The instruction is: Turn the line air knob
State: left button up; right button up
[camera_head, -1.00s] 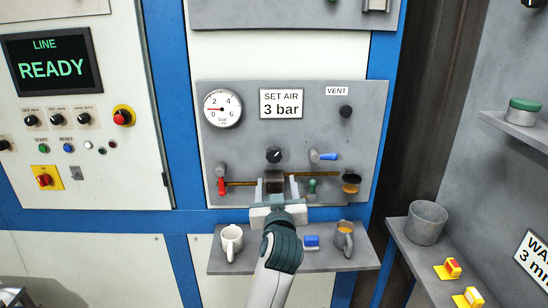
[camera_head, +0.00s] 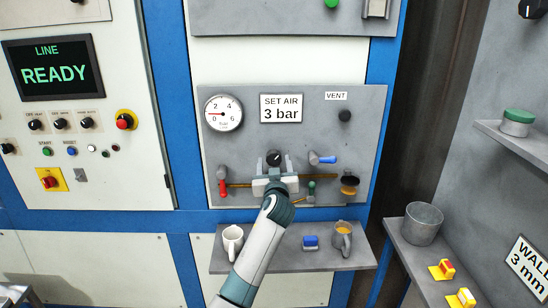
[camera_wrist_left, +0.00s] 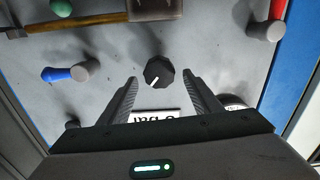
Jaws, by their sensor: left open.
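The line air knob (camera_head: 274,158) is a small black knob with a white pointer mark on the grey air panel, below the "SET AIR 3 bar" sign (camera_head: 281,108). In the left wrist view the knob (camera_wrist_left: 159,72) sits ahead of the two fingers, near the middle of the gap. My left gripper (camera_head: 273,160) is open, with its fingers pointing at the panel on both sides of the knob. In the left wrist view the open left gripper (camera_wrist_left: 158,88) holds nothing. The round gauge (camera_head: 223,113) is at the panel's upper left. My right gripper is not seen.
A red-handled valve (camera_head: 222,184) is left of the knob and a blue-handled valve (camera_head: 322,159) right of it. A shelf (camera_head: 290,262) holds a white mug (camera_head: 232,241), a blue item (camera_head: 310,242) and a grey jug (camera_head: 342,240).

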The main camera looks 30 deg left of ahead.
pick_arm(q)
jog(key=shift+x, duration=1.1)
jog(key=c, duration=1)
jog(key=shift+c, duration=0.2)
